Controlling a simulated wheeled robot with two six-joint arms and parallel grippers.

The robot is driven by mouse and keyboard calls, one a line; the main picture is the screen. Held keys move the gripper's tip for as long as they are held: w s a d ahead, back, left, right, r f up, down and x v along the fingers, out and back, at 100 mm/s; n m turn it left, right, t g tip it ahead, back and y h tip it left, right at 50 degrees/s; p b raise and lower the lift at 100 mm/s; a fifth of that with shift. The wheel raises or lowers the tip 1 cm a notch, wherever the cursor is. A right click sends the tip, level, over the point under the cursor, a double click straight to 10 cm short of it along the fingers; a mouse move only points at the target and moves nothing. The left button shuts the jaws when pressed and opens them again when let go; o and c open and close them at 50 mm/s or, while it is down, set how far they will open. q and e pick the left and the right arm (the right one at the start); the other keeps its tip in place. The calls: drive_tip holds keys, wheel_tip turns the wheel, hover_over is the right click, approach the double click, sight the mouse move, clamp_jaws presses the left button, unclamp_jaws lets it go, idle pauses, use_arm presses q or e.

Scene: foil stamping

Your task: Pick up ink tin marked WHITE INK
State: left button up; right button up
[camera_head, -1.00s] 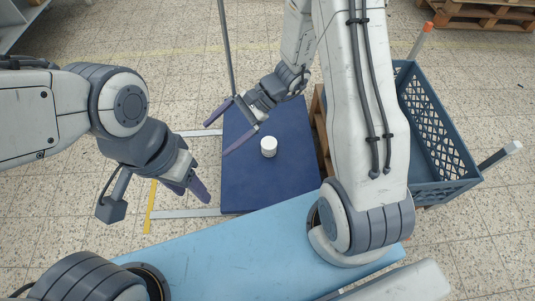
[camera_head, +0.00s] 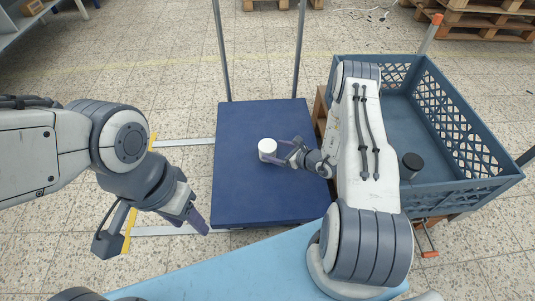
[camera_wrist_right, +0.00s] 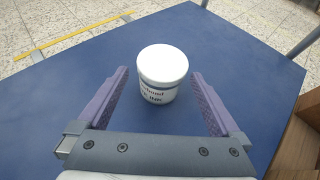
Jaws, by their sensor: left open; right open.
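A white tin (camera_head: 267,148) with a white lid stands upright on the dark blue table top (camera_head: 255,200). In the right wrist view the tin (camera_wrist_right: 162,75) shows dark and red lettering, too small and partly cut off to read for sure as WHITE INK. My right gripper (camera_head: 280,150) is open at the tin's right side. In its wrist view the two purple fingers stand on either side of the tin, with gaps on both sides. My left gripper (camera_head: 197,217) is open and empty, left of the table top.
A light blue surface (camera_head: 230,266) lies in front. Two grey posts (camera_head: 297,50) rise behind the table top. The rest of the table top is clear.

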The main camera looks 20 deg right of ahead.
sight(268, 148)
drive_tip(key=b+x, duration=0.1)
drive_tip(key=x, duration=0.1)
drive_tip(key=b+x, duration=0.2)
drive_tip(key=shift+w+f, duration=0.25)
drive_tip(key=shift+f, duration=0.15)
drive_tip(key=shift+w+a, duration=0.15)
drive_tip(key=shift+w, duration=0.2)
drive_tip(key=c, duration=1.4)
